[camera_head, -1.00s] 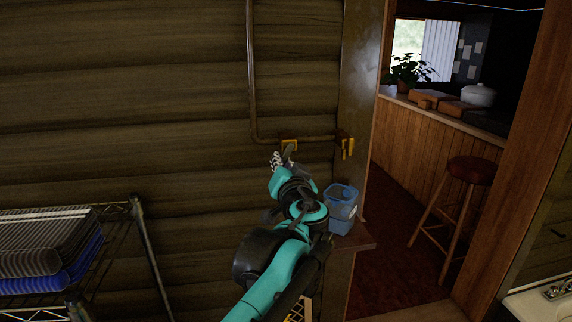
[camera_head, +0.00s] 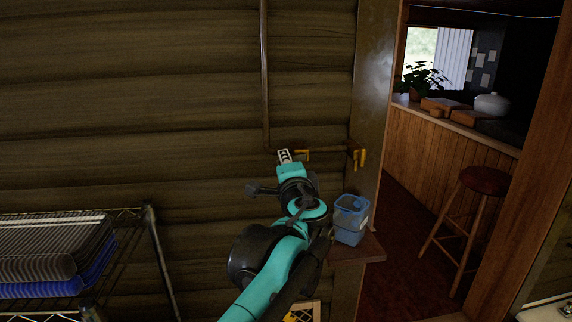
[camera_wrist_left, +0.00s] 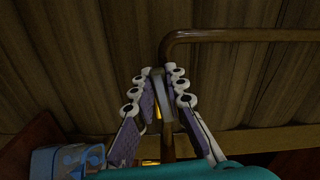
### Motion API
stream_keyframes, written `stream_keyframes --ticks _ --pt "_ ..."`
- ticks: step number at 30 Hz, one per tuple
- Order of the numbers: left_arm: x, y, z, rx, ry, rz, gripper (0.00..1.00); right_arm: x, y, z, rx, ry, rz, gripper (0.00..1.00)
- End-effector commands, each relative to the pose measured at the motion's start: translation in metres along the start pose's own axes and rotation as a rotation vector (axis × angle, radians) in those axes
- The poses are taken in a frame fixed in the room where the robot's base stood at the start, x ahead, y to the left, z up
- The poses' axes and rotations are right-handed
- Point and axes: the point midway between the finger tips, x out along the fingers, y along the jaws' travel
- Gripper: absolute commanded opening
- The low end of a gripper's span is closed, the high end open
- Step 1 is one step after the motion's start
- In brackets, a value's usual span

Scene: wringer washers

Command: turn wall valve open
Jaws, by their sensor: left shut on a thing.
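The wall valve (camera_head: 303,152), with a yellow part, sits on the dark pipe low on the log wall in the head view. My left gripper (camera_head: 284,156) is at the valve's left side, with its pale fingers close together. In the left wrist view the two knuckled fingers (camera_wrist_left: 162,76) close around a grey lever-like piece (camera_wrist_left: 160,96) of the valve, with a little yellow showing below it. The fingers hide part of the valve, and its exact handle angle is hard to tell. My right gripper is not in view.
The pipe (camera_head: 265,80) runs down the wall and bends right to a second yellow fitting (camera_head: 359,158) by the door frame. A blue container (camera_head: 350,222) stands on a small ledge (camera_head: 362,250) close to my left arm. A wire rack (camera_head: 160,262) is at left.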

Motion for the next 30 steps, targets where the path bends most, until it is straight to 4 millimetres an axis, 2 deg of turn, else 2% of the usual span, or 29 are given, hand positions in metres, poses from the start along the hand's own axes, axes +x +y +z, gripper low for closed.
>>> stream_keyframes --ticks 10,27,28,30 --pt "-0.0001 -0.0060 -0.0007 0.153 0.001 0.000 0.00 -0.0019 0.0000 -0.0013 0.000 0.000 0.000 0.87" --pt "0.0000 -0.0072 -0.0010 0.185 0.001 0.000 0.00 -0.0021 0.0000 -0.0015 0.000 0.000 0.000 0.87" --pt "0.0000 -0.0073 -0.0010 0.185 0.001 0.000 0.15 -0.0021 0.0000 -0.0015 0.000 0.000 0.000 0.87" --pt "0.0000 -0.0073 -0.0010 0.185 0.001 0.000 0.34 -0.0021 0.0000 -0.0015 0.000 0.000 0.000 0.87"
